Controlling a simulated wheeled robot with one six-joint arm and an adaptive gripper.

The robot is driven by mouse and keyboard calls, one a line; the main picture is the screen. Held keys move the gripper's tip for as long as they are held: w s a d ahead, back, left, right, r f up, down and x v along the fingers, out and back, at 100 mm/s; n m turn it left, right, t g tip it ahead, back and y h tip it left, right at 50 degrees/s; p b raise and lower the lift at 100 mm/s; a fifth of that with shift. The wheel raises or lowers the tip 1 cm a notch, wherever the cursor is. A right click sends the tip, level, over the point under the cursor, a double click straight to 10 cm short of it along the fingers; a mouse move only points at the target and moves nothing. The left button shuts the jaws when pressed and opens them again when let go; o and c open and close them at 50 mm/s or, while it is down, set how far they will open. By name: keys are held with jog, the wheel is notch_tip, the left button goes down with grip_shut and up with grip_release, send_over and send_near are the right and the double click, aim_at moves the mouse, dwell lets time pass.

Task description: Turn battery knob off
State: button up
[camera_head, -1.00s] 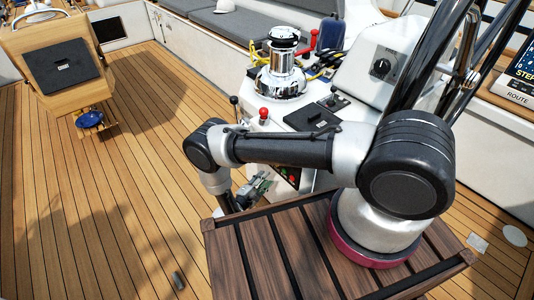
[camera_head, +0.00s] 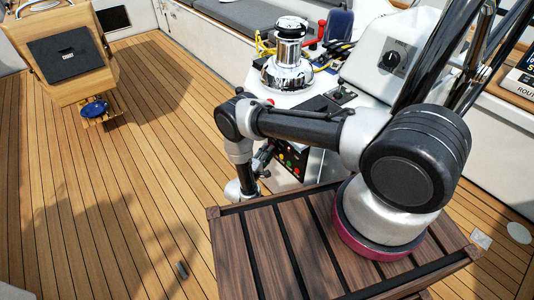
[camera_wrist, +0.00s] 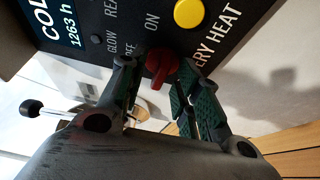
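The red battery knob (camera_wrist: 160,66) sits on a dark panel (camera_wrist: 125,12) in the wrist view, with OFF and ON lettering beside it and partly covered "ERY" and "HEAT" lettering to its right. My gripper (camera_wrist: 158,98) is open, with one green-padded finger on each side of the knob. The fingertips are close to the knob; whether they touch it I cannot tell. In the head view, the panel (camera_head: 292,158) shows coloured buttons on the console side. There, my gripper is mostly hidden beside the panel.
A yellow button (camera_wrist: 189,12) is close above the knob in the wrist view. A lever with a black ball (camera_wrist: 31,108) is at the left. In the head view, a chrome winch (camera_head: 288,62) stands on the console, and open wooden deck (camera_head: 140,170) lies to the left.

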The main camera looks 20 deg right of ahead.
jog(key=shift+d, duration=0.1)
grip_shut()
jog(key=shift+n, duration=0.3)
jog(key=shift+w+a+r+n+g, duration=0.15)
jog(key=shift+n+g, duration=1.1)
jog(key=shift+n, duration=0.9)
jog(key=shift+w+r+n+g, duration=0.1)
jog(key=shift+n+g, duration=1.2)
jog(key=shift+n, duration=0.8)
jog(key=shift+w+a+r+n+g, duration=0.15)
jog(key=shift+n+g, duration=1.1)
jog(key=shift+n, duration=0.9)
jog(key=shift+d, duration=0.1)
